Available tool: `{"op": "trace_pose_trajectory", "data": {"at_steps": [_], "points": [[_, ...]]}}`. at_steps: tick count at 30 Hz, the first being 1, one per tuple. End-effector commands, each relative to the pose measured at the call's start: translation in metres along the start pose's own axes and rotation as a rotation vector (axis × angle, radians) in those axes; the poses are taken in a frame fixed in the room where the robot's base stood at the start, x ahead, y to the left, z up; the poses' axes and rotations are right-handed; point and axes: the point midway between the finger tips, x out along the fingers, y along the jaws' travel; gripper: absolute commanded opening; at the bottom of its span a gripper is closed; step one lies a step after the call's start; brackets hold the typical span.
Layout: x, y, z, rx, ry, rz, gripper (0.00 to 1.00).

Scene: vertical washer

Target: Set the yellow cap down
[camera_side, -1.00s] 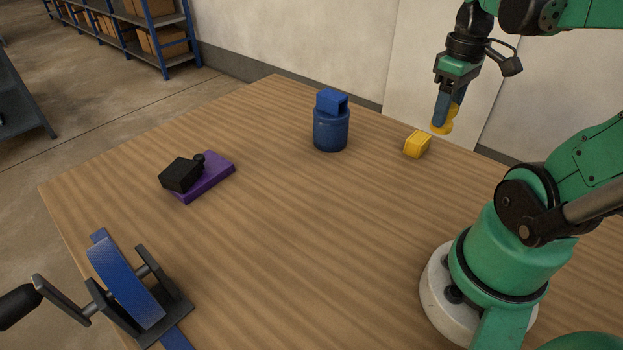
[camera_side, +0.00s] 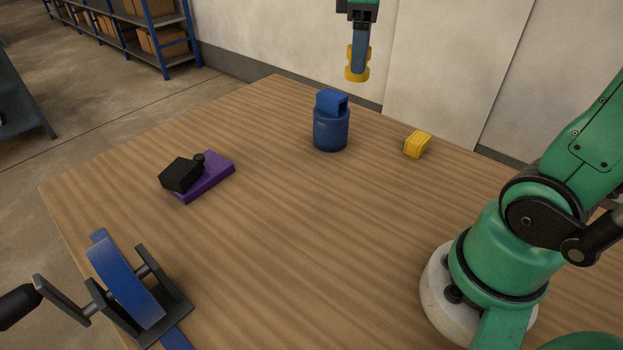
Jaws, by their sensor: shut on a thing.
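My gripper (camera_side: 359,60) is at the top of the view, with its blue fingers pointing down. It is shut on the yellow cap (camera_side: 357,75), a rounded yellow piece showing at and beside the fingertips. The fingers hide part of the cap. The cap is in the air, in the picture above and slightly right of the blue canister (camera_side: 330,130), with a visible gap between them. The canister stands upright and has a blue block-shaped top (camera_side: 331,102). How far the cap is in front of or behind the canister I cannot tell.
A small yellow block (camera_side: 417,144) lies on the wooden table (camera_side: 280,240), right of the canister. A purple plate with a black block (camera_side: 205,178) lies at left. A blue wheel on a dark cranked stand (camera_side: 130,285) is at front left. The table's middle is clear.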

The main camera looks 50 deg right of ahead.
Motion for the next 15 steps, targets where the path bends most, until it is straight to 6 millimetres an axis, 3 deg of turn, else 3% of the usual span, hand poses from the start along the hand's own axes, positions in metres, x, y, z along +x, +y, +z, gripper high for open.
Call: {"op": "trace_pose_trajectory", "data": {"at_steps": [3, 9, 15], "points": [[-0.001, -0.028, -0.046, -0.196, 0.000, 0.000, 0.00], [0.002, -0.091, -0.108, -0.503, 0.000, 0.000, 0.00], [0.007, -0.158, -0.145, -0.749, 0.000, 0.000, 0.00]]}}
